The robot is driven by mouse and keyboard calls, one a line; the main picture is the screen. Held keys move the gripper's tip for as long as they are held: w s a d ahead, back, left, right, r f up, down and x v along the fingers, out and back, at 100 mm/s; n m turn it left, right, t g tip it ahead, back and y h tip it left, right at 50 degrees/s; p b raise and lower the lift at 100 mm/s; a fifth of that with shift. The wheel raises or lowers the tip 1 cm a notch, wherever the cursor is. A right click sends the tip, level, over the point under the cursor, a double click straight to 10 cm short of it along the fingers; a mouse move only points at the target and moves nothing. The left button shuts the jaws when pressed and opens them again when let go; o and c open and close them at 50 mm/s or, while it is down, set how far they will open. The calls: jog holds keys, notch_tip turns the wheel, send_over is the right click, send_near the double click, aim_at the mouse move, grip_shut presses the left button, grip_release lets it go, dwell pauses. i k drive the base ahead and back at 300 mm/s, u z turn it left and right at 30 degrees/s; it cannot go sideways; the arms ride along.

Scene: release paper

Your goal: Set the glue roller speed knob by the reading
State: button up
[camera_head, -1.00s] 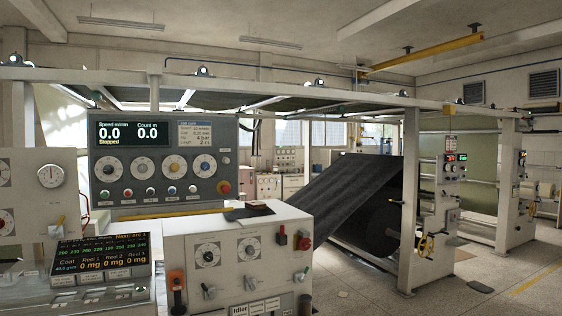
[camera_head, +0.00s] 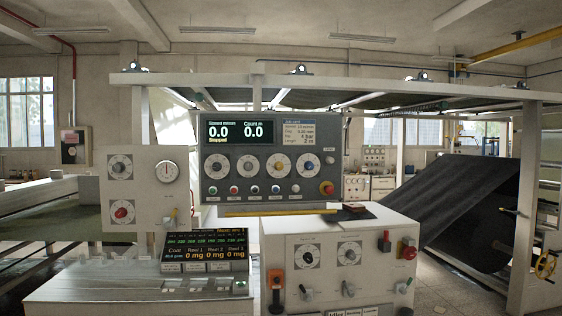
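Several round knobs with pale dials are in view, but their labels are too small to read, so I cannot tell which is the glue roller speed knob. Two knobs, left (camera_head: 307,256) and right (camera_head: 349,253), sit on the white front cabinet. The grey console (camera_head: 265,145) has a row of dial knobs. Its screen (camera_head: 241,131) reads speed 0.0, count 0.0, Stopped. A tilted display (camera_head: 205,244) shows coat and Reel 1 to 3 at 0 mg. The left panel has a black knob (camera_head: 120,167), a red knob (camera_head: 123,212) and a needle gauge (camera_head: 166,171). My gripper is not in view.
An orange and dark item (camera_head: 276,283) is on the cabinet's front left. Red switches (camera_head: 407,250) are at its right. A black web (camera_head: 460,195) slopes down at right beside a white machine frame. Some floor is clear at lower right.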

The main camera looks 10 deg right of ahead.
aim_at(279, 166)
jog(key=k, duration=0.6)
jog(key=z, duration=0.4)
jog(key=i, duration=1.95)
jog(key=u, duration=1.2)
jog(key=i, duration=0.85)
jog(key=u, duration=0.8)
